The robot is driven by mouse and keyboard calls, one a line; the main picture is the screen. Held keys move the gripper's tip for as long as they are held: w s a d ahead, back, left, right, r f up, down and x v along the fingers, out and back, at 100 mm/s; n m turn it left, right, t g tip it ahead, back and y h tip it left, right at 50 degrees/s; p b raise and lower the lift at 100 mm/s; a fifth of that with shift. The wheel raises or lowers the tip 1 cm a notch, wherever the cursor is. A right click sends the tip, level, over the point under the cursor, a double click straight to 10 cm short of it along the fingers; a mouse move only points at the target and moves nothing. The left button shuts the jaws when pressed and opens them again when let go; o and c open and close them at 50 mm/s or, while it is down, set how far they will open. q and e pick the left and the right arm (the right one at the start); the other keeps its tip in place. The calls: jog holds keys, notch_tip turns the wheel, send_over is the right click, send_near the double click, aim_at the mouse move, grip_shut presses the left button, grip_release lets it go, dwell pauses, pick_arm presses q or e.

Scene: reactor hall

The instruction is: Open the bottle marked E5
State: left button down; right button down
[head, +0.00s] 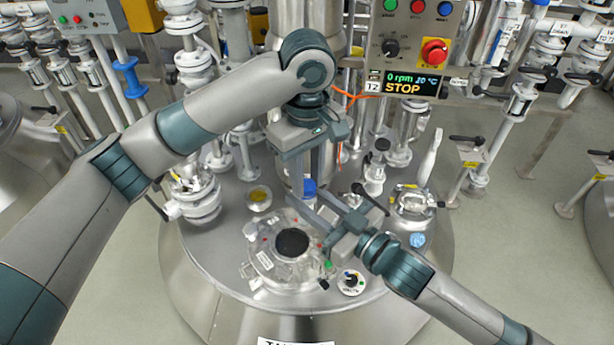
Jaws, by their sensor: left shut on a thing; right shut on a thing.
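A small bottle with a blue cap (309,187) stands upright on the steel vessel top, behind the round glass port. Its marking cannot be read from here. My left gripper (308,183) reaches straight down from above, its fingers on either side of the blue cap and shut on it. My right gripper (306,199) comes in from the lower right, its fingers low around the bottle and shut on it. The fingers hide most of the bottle's body. I cannot see whether the cap has turned or lifted.
The steel vessel top (215,250) carries a glass port (262,262) with a dark centre, a dish of yellow matter (259,198) and a round dial (351,282). A control box (415,45) with a STOP display and several valved pipes stand behind.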

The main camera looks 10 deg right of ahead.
pick_arm(q)
jog(key=shift+r, duration=0.2)
dwell(0.7)
jog(key=shift+r, duration=0.5)
jog(key=shift+r, duration=0.5)
jog(key=shift+r, duration=1.9)
